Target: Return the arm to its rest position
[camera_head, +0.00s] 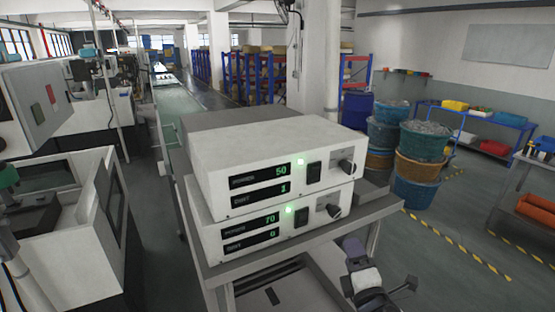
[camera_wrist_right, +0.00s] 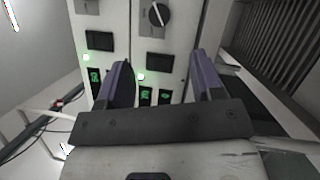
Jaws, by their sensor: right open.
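My right gripper (camera_head: 347,265) is low at the front right of the instrument stack in the head view, below the lower unit's knob. In the right wrist view my right gripper (camera_wrist_right: 162,78) is open, its two purple fingers apart with nothing held between them. Beyond them are the front panels with a dark knob (camera_wrist_right: 157,13), apart from the fingers. My left gripper is not in view.
Two white units, upper (camera_head: 250,160) and lower (camera_head: 262,232), are stacked on a grey cart (camera_head: 385,212). Their displays read 50 and 1, and 70 and G. Blue and tan bins (camera_head: 418,160) stand to the right. Floor beyond the cart's right side is open.

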